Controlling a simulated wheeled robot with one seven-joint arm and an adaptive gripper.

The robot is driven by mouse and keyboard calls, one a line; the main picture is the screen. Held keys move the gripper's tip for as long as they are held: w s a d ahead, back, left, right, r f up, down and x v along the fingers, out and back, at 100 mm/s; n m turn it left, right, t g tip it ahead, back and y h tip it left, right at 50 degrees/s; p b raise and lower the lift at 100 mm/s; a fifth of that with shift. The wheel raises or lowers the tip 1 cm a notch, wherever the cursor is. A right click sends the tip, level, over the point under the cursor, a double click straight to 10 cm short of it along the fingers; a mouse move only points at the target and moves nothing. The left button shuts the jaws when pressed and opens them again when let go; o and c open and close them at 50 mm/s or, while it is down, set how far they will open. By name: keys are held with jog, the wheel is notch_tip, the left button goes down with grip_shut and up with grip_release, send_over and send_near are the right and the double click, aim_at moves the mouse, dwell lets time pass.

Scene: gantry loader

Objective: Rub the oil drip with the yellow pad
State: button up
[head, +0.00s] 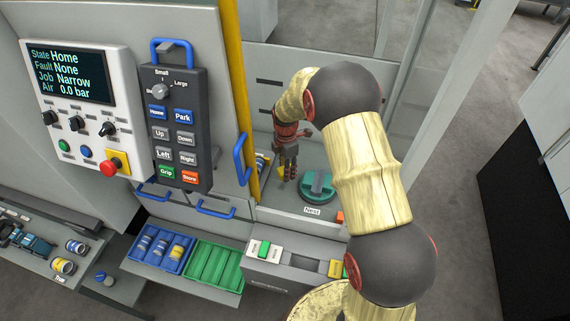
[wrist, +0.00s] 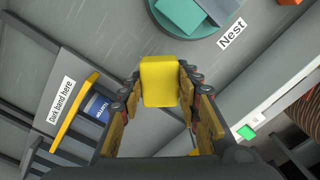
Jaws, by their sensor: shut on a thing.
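The yellow pad (wrist: 160,80) is a small block held between the fingertips of my gripper (wrist: 160,88) in the wrist view. In the head view my gripper (head: 287,160) points down over the grey deck inside the loader, left of the round teal nest, with a bit of the pad (head: 281,171) showing at its tips. I cannot tell whether the pad touches the deck. I cannot make out the oil drip in either view; the pad, fingers or arm may cover it.
The teal nest (head: 318,186) stands close right of my gripper. A yellow post (head: 240,90) and blue handle (head: 241,160) are to the left. A hanging control pendant (head: 174,128), blue bin (head: 161,249) and green bin (head: 214,265) are outside the deck. Glass panels stand behind.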

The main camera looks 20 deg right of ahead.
jog(key=shift+d+f, duration=0.15)
jog(key=shift+f, duration=0.15)
jog(key=shift+w+f+n, duration=0.1)
jog(key=shift+w+n, duration=0.2)
jog(key=shift+d, duration=0.1)
